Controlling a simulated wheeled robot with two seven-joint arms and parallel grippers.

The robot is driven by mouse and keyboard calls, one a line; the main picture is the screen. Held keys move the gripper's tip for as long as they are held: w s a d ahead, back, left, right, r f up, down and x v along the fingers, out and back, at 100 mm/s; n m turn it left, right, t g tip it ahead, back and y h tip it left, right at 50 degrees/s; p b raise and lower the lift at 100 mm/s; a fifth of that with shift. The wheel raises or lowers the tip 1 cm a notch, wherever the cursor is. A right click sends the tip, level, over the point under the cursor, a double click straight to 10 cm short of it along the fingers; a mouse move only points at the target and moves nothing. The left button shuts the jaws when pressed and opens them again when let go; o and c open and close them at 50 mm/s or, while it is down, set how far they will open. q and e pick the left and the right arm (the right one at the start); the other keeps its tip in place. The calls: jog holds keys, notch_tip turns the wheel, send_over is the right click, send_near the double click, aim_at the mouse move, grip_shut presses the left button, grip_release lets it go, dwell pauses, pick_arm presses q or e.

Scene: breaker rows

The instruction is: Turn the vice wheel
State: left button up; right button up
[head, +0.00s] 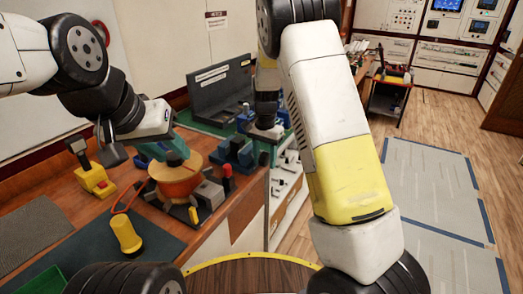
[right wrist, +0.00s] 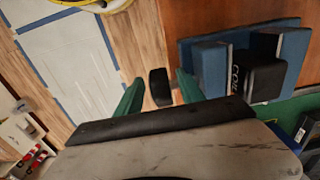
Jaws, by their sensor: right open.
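The blue vice (head: 236,152) stands at the bench's right edge in the head view. In the right wrist view the vice (right wrist: 204,66) has blue blocks and a black block with pale lettering. A small dark rounded piece (right wrist: 160,87), apparently the vice wheel, sits beyond the bench edge, between my right gripper's fingertips. My right gripper (right wrist: 160,92) has its two green fingers apart, one on each side of that piece; contact is not visible. In the head view my right gripper (head: 265,150) is beside the vice. My left gripper (head: 162,148) is over an orange round object (head: 175,178); its finger gap is unclear.
A yellow block with a black lever (head: 96,178) and a yellow cylinder (head: 126,235) are on the bench's left part. A grey-black open case (head: 218,92) stands at the back. A red-capped item (head: 228,178) is near the vice. Open floor (head: 430,190) lies to the right.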

jog(key=shift+c, duration=0.4)
grip_shut()
jog(key=t+h, duration=0.2)
jog(key=t, duration=0.1)
jog(key=shift+s+a+f, duration=0.1)
jog(key=shift+s+a, duration=0.05)
jog(key=shift+a, duration=0.05)
jog(key=shift+f+t+h, duration=0.1)
jog(key=shift+t+h, duration=0.8)
jog(key=shift+t, duration=0.4)
jog(key=shift+d+t, duration=0.1)
jog(key=shift+t, duration=0.2)
jog(key=shift+o, duration=0.4)
grip_release()
